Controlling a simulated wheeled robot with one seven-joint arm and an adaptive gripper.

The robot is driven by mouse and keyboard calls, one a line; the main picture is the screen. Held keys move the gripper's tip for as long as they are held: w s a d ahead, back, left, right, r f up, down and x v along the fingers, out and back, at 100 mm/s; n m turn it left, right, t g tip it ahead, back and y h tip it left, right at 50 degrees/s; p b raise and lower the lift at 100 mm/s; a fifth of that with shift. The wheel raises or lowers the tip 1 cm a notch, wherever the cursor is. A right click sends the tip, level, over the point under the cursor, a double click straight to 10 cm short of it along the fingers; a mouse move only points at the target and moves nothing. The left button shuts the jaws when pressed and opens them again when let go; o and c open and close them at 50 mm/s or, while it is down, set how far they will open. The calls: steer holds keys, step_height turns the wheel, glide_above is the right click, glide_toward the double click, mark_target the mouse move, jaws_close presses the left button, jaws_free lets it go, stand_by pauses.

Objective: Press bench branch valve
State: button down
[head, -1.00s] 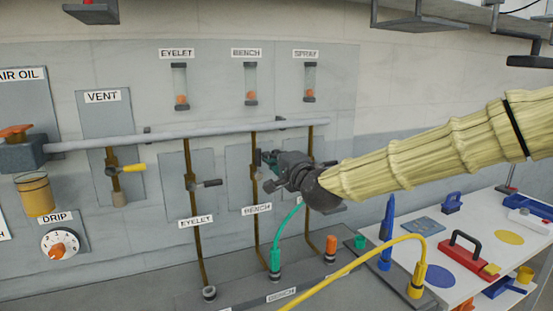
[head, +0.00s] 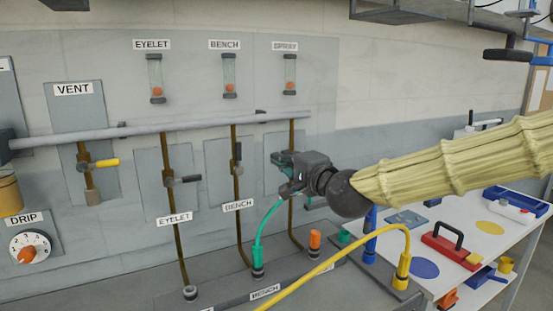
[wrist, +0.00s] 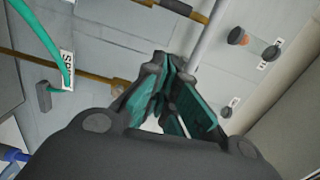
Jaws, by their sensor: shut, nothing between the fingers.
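The bench branch valve (head: 238,155) is on the brass pipe above the lower BENCH label (head: 238,205) in the head view. Its dark handle stands upright, along the pipe. My gripper (head: 281,160) is to the right of this valve, apart from it, in front of the spray branch pipe (head: 291,215). Its teal fingers are shut and empty, and they also show in the wrist view (wrist: 168,80). The spray valve is mostly hidden behind my gripper in the head view.
The eyelet valve (head: 171,179) has its dark handle pointing right. The vent valve (head: 85,164) has a yellow handle pointing right. A grey rail (head: 160,131) runs above the valves. Green (head: 262,225) and yellow (head: 340,248) hoses arch below. A white table (head: 450,262) with tools stands right.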

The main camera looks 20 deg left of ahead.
steer(key=shift+v, duration=1.15)
steer(key=shift+r, duration=0.1)
